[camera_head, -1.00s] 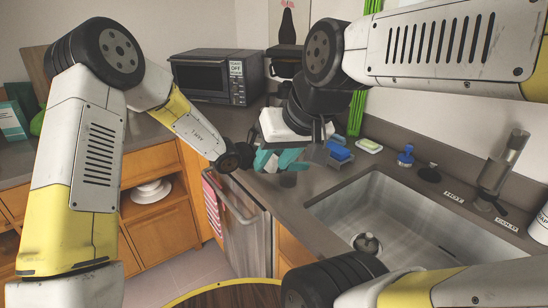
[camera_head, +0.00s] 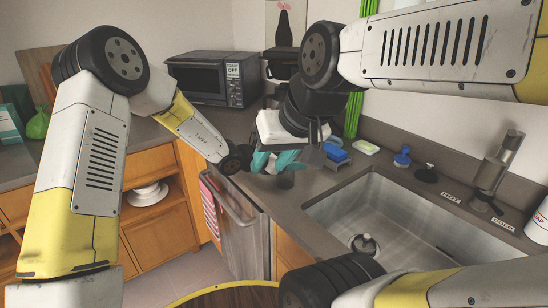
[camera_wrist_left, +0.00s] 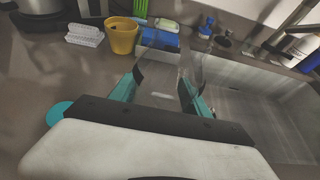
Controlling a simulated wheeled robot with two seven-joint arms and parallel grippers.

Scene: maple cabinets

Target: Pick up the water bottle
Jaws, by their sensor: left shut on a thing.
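My left gripper (camera_head: 277,161) is over the counter beside the sink, with its teal fingers showing in the head view. In the left wrist view its two fingers (camera_wrist_left: 160,90) stand either side of a clear, see-through water bottle (camera_wrist_left: 165,66), and the gripper is shut on it. The bottle's outline is faint, and most of it is hidden in the head view behind the fingers and my arm parts. I cannot tell whether its base touches the counter. I cannot make out a right gripper.
The sink (camera_head: 330,205) opens to the right, with a tap (camera_head: 497,175) behind it. A blue sponge (camera_head: 336,152) and a soap bar (camera_head: 366,147) lie near the wall. A yellow cup (camera_wrist_left: 123,38) stands just beyond my left gripper. A microwave (camera_head: 212,80) stands at the back left.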

